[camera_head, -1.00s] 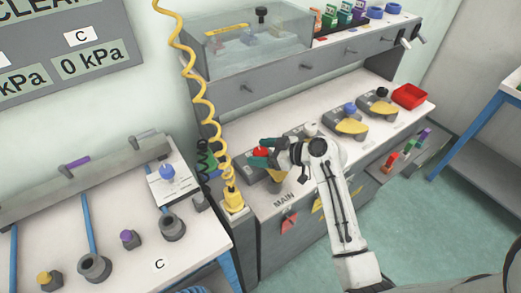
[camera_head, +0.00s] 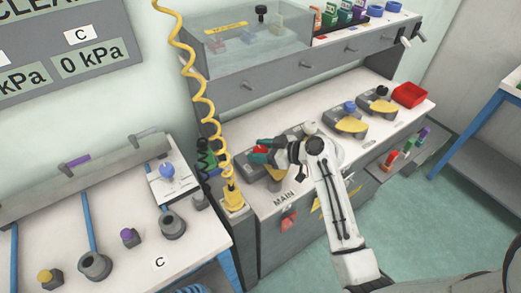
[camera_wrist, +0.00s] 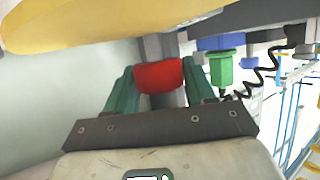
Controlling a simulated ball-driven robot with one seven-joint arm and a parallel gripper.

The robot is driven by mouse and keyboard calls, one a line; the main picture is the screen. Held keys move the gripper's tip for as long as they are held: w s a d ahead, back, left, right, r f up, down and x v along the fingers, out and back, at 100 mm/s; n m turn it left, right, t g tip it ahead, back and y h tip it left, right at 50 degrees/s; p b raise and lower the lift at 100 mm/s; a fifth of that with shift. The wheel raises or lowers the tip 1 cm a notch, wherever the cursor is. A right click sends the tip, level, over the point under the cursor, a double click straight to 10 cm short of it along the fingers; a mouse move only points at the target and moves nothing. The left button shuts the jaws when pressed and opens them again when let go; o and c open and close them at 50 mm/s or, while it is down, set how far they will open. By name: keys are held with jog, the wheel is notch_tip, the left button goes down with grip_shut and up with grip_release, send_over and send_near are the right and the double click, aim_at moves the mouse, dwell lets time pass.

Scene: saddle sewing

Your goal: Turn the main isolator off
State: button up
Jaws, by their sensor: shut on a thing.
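In the wrist view the red knob (camera_wrist: 158,76) sits between the fingertips of my gripper (camera_wrist: 158,82). The fingers and wrist partly hide the unit.
A yellow coiled hose (camera_head: 205,103) hangs just left of my gripper. Units with a blue knob (camera_head: 350,107) and a black knob (camera_head: 382,91) stand to the right, before a red tray (camera_head: 410,95). A bench with posts (camera_head: 95,266) is at left. Open floor lies at right.

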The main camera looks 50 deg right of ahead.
grip_shut()
jog(key=shift+d+f+n+y+b, duration=0.1)
jog(key=shift+f+n+y+b, duration=0.2)
jog(key=shift+b, duration=0.5)
jog(key=shift+r+n+g+y+b, duration=0.15)
jog(key=shift+n+g+y+b, duration=0.15)
jog(key=shift+n+y+b, duration=0.5)
jog(key=shift+r+n+g+y+b, duration=0.2)
jog(key=shift+n+g+y+b, duration=0.1)
jog(key=shift+n+y+b, duration=0.25)
jog(key=o, duration=1.1)
grip_release()
